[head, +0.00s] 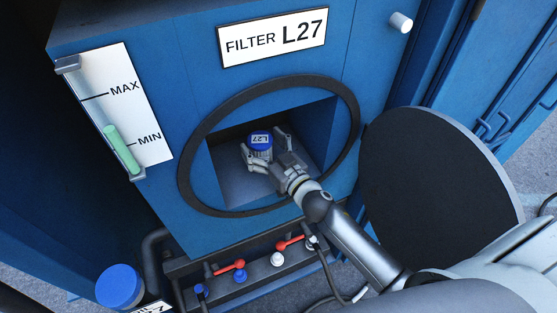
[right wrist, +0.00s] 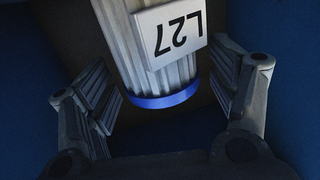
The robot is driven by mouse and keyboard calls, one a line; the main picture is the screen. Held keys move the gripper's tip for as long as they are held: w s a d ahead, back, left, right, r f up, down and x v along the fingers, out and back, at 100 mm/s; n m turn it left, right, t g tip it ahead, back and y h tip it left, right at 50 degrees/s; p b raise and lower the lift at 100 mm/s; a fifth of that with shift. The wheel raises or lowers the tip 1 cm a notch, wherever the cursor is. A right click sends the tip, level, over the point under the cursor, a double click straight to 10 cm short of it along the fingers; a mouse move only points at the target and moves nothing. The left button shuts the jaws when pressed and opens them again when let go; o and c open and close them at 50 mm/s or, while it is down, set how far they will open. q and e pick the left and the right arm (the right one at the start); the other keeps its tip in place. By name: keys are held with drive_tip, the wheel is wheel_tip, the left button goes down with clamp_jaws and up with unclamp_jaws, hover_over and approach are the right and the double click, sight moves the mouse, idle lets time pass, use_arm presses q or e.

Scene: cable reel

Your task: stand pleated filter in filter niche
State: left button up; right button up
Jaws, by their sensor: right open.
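The pleated filter (head: 259,146), with a blue cap labelled L27, stands in the filter niche (head: 313,130) behind the round opening. In the right wrist view its white pleated body (right wrist: 152,50) carries an L27 label and has a blue band at the end nearest the camera. My right gripper (head: 265,152) reaches into the niche with its fingers on both sides of the filter. In the right wrist view the open fingers (right wrist: 165,105) stand apart from the filter, with gaps on both sides. My left gripper is not in view.
A black ring (head: 188,165) frames the niche opening. A round dark cover (head: 435,170) hangs open at the right, close to my right arm. Below are red-handled valves (head: 228,269) and a blue-capped bottle (head: 120,287). A level gauge (head: 118,110) is at the left.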

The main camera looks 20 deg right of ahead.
drive_tip(key=b+v, duration=0.2)
drive_tip(key=v, duration=0.8)
drive_tip(key=shift+s, duration=0.2)
drive_tip(key=shift+d, duration=0.1)
